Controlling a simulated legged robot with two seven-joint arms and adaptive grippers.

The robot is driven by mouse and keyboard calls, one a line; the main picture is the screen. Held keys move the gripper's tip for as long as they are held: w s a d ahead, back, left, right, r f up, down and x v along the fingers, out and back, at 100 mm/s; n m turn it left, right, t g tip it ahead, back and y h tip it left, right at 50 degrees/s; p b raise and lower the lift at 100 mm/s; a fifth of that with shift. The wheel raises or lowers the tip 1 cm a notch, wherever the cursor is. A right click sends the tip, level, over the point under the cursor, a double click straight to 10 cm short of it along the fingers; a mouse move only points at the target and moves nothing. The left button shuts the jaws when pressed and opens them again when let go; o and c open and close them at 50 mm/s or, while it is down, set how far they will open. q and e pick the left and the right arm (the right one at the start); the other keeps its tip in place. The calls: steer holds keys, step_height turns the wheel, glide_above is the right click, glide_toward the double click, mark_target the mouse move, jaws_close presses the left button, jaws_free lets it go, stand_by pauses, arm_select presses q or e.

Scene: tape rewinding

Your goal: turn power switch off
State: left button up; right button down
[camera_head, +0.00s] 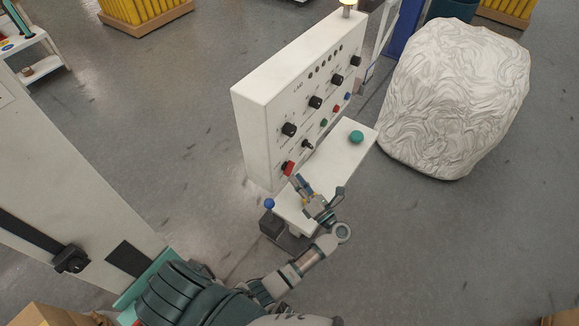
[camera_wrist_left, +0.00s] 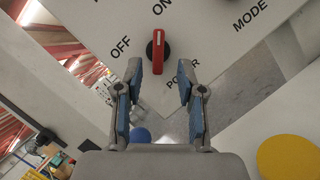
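The red power switch (camera_head: 288,168) sits low at the near end of the white panel. In the left wrist view the red handle (camera_wrist_left: 158,52) on its black base stands lengthwise in the picture, its upper end towards "ON"; "OFF" is to its left and "POWER" below right. My left gripper (camera_head: 317,188) is close in front of the panel, above the white ledge. In the wrist view its open fingers (camera_wrist_left: 161,82) are spread on either side below the handle, with nothing between the tips and no visible contact. My right gripper is not in view.
The white control panel (camera_head: 258,125) carries several black knobs and coloured buttons. Its ledge (camera_head: 335,160) bears a green button (camera_head: 356,137); a yellow disc (camera_wrist_left: 290,158) shows in the wrist view. A blue ball (camera_head: 269,203) stands at the ledge's near end. A large white wrinkled mass (camera_head: 455,95) is right.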

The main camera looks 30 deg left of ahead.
mark_target(288, 168)
arm_select(q)
steer(key=shift+p+x, duration=0.5)
steer(key=shift+x, duration=1.4)
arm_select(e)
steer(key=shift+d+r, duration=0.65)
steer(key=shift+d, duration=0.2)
